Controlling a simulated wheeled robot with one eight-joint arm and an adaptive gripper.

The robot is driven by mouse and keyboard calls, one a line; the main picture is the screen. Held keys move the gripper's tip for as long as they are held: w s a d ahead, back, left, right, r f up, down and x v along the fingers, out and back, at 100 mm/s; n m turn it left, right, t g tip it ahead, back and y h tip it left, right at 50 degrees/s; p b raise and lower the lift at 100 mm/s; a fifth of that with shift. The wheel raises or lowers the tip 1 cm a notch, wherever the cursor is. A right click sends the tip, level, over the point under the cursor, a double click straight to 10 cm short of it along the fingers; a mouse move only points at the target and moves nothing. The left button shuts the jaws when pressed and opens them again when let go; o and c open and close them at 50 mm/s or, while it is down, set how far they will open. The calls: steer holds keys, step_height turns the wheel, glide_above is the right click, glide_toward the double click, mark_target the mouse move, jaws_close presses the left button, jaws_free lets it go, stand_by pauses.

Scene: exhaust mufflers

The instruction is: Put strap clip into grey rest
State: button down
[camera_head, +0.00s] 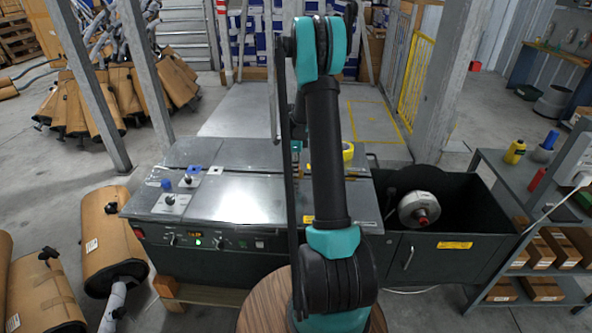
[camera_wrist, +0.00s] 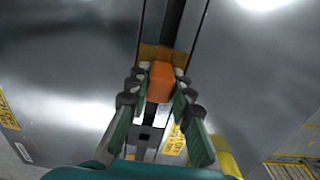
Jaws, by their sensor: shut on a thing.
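The strap clip appears to be the orange block (camera_wrist: 161,82) in the wrist view. It sits between the fingertips of my gripper (camera_wrist: 158,86), which is shut on it, above a dark slot between two shiny metal plates. In the head view my arm hides the clip and most of my gripper. I cannot clearly tell which thing is the grey rest; a small light grey piece (camera_head: 215,170) lies on the machine top left of my arm.
The metal-topped machine (camera_head: 240,198) has blue-topped fixtures (camera_head: 167,185) at its left. A yellow roll (camera_head: 347,151) stands behind my arm. A dark open bin (camera_head: 455,213) with a round metal part (camera_head: 418,207) is at the right. The machine top's left half is mostly clear.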

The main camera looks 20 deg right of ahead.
step_height(320, 180, up, 20)
stand_by(0.5)
